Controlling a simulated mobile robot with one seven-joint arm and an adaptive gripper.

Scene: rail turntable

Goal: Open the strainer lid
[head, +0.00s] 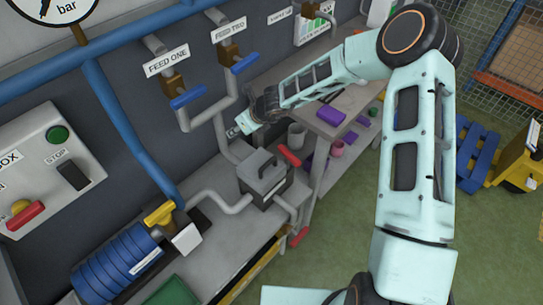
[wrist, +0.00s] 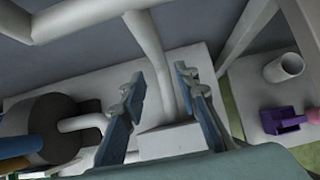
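The strainer (head: 264,182) is a grey box on the bench, joined to pipes. A pipe shows in the gap. A pale block is partly seen low between the fingers; I cannot tell whether it is the strainer.
Red levers (head: 289,156) sit close to the strainer. Pipes with blue valve handles (head: 188,97) run behind it. Blue discs (head: 117,264) and a yellow handle (head: 159,214) stand at left.

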